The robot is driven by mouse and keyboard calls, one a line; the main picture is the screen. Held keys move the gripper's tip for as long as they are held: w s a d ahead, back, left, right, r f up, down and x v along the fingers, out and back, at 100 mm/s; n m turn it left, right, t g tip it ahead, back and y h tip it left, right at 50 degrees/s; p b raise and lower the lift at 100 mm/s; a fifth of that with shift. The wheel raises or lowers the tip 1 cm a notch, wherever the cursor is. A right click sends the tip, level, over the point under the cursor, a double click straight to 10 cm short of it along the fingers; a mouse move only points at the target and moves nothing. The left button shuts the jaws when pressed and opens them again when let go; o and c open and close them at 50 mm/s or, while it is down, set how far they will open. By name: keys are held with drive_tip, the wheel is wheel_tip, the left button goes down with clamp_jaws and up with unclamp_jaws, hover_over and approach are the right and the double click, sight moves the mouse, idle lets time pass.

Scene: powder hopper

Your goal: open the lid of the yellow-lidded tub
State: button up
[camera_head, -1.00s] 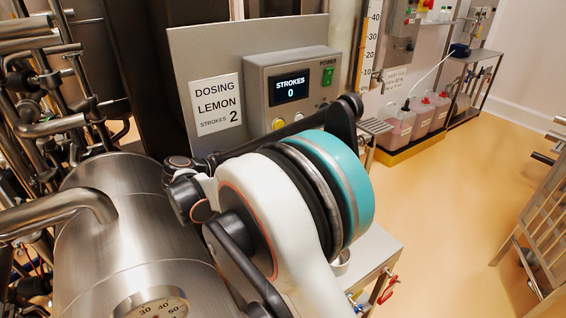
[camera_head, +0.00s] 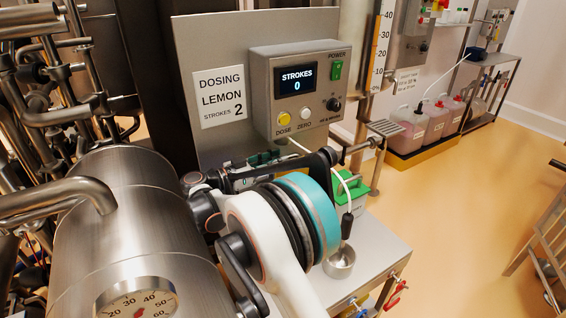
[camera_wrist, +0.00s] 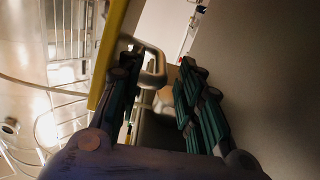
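My gripper shows in the wrist view (camera_wrist: 158,78) with its two dark green padded fingers apart. A pale loop-shaped handle (camera_wrist: 157,66) lies between the fingertips, close to the left finger; I cannot tell whether they touch. A yellow edge (camera_wrist: 107,65) runs along the left finger and may be the yellow lid seen side-on. In the head view my gripper is partly hidden behind my arm, in front of the dosing panel. No whole yellow-lidded tub can be made out there.
The dosing box (camera_head: 297,90) reads STROKES 0. A green-lidded container (camera_head: 352,189) and a small steel cup (camera_head: 340,262) are on the steel bench (camera_head: 375,250). A steel vessel (camera_head: 125,225) with a gauge is at left. Jugs (camera_head: 412,128) stand at back right; open floor lies right.

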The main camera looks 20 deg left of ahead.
drive_tip(key=shift+x, duration=1.3)
clamp_jaws()
drive_tip(key=shift+w+a+f, duration=0.35)
drive_tip(key=shift+w+a, duration=0.3)
drive_tip(key=shift+a, duration=0.15)
unclamp_jaws()
drive_tip(key=shift+f, duration=0.1)
drive_tip(key=v, duration=0.7)
drive_tip(key=shift+s+a, duration=0.15)
drive_tip(key=shift+a, duration=0.05)
